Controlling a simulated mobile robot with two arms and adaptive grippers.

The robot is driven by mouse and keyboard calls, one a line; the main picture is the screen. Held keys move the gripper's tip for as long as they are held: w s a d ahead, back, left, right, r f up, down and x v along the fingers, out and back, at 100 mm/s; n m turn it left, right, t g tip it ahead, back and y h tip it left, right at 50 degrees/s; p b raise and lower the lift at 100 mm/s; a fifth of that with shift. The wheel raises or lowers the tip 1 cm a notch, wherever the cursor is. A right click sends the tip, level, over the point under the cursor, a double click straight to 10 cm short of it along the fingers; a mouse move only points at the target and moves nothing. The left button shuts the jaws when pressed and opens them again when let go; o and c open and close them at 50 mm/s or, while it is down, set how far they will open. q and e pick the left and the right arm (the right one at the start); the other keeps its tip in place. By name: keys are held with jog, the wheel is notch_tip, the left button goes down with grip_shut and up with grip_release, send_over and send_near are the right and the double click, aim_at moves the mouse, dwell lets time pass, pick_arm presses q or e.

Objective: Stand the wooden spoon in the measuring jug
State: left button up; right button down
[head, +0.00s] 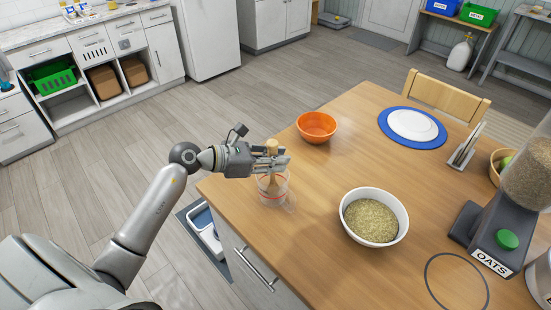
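The clear measuring jug (273,192) with red markings stands near the left corner of the wooden table. The wooden spoon (271,146) is upright, with its top end showing above my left gripper. My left gripper (277,162) reaches in from the left, level, just above the jug's rim, with its fingers closed around the spoon. The spoon's lower part shows below the fingers at the jug's mouth and seems to be inside it; I cannot tell whether it touches the bottom. My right gripper is not in view.
On the table (330,275), an orange bowl (316,127) stands behind the jug and a white bowl of grain (371,218) to its right. A blue-rimmed plate (412,125) lies farther back. An oats dispenser (497,240) stands at the right. Bare tabletop separates them.

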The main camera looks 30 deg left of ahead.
pick_arm(q)
jog(key=o, duration=0.3)
jog(key=shift+o, duration=0.2)
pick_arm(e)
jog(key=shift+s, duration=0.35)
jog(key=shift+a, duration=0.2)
